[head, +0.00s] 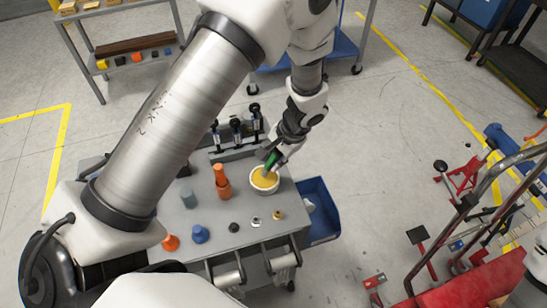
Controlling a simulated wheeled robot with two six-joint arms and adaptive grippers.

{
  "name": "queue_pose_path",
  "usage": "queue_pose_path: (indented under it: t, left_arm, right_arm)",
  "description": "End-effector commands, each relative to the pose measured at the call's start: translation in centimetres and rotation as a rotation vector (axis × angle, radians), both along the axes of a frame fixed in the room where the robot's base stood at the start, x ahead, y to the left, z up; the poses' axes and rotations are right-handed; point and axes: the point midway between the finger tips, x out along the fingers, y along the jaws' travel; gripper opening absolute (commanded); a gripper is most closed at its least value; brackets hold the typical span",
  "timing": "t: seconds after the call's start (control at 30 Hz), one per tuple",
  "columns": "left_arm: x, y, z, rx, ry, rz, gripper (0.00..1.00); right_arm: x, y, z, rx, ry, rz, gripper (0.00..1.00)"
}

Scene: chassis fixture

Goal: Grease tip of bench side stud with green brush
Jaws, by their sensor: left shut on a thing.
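My left gripper (272,153) is shut on the green brush (270,164) above the grey bench (210,217). The brush points down into a white pot of yellow grease (264,179), and its tip looks to be at the grease; exact contact is hard to tell. Small stud-like parts stand near the bench's front edge: a dark one (233,227), a brass and silver one (255,222) and a brass one (277,215). I cannot tell which is the bench side stud. My right gripper is not in view.
An orange stacked part (222,182), a blue part (200,234) and a grey-green cylinder (188,198) stand on the bench. Black-topped clamps (237,130) line its back. A blue bin (318,212) hangs at the right. A red cart (470,290) stands further right.

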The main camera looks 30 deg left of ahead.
Motion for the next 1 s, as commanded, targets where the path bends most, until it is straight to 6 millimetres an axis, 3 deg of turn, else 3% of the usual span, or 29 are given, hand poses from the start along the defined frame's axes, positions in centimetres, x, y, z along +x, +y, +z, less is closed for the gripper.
queue_pose_path:
  t: [1.0]
  left_arm:
    - [0.0,0.0,-1.1,0.0,0.0,0.0,0.0]
  right_arm:
    - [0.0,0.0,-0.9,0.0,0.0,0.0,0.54]
